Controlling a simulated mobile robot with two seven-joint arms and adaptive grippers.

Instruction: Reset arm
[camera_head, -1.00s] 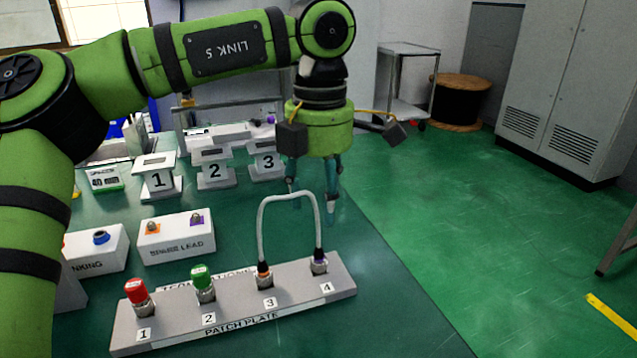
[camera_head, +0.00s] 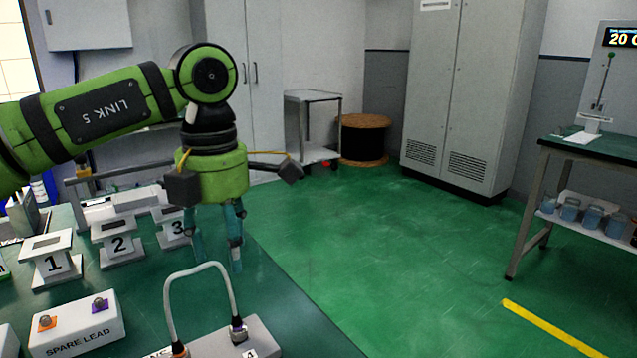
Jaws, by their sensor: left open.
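My left gripper (camera_head: 218,238) hangs from the green left arm (camera_head: 95,112) and points down above the green bench. Its fingers are apart with nothing between them. It is behind the grey looped cable (camera_head: 198,275) in the picture and right of the numbered stands. The cable arches between two connectors on the patch plate (camera_head: 262,342), which is mostly cut off at the bottom edge. My right gripper is not in view.
White stands 1 (camera_head: 48,262), 2 (camera_head: 118,243) and 3 (camera_head: 176,225) stand on the bench (camera_head: 290,318). A spare lead box (camera_head: 82,325) is at the lower left. Open green floor (camera_head: 390,260) lies right of the bench. A second table (camera_head: 590,160) stands far right.

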